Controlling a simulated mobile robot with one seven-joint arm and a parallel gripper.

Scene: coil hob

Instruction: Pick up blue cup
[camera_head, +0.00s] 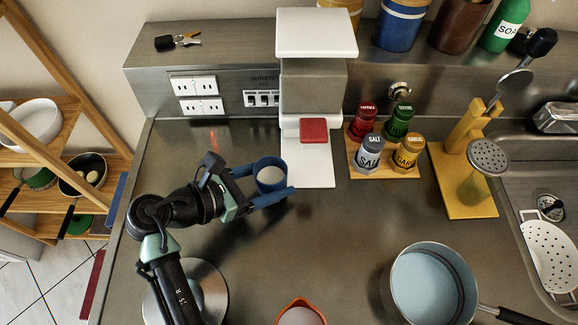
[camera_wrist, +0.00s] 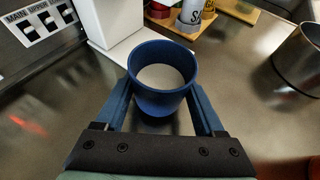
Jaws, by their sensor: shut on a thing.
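The blue cup (camera_head: 270,175) is upright on the left part of the steel worktop, just left of the white appliance's base. It looks pale inside. My gripper (camera_head: 270,182) reaches it from the left, with one blue finger on each side of it. In the wrist view the cup (camera_wrist: 161,78) sits between the two fingers of my gripper (camera_wrist: 161,108), which are shut on its sides. I cannot tell whether the cup's bottom touches the worktop.
A white appliance (camera_head: 316,35) with a red pad (camera_head: 313,131) stands close to the cup. Spice jars (camera_head: 368,153) on a wooden tray are further right. A pot (camera_head: 433,284) and an orange-rimmed container (camera_head: 300,313) are at the front. The middle worktop is clear.

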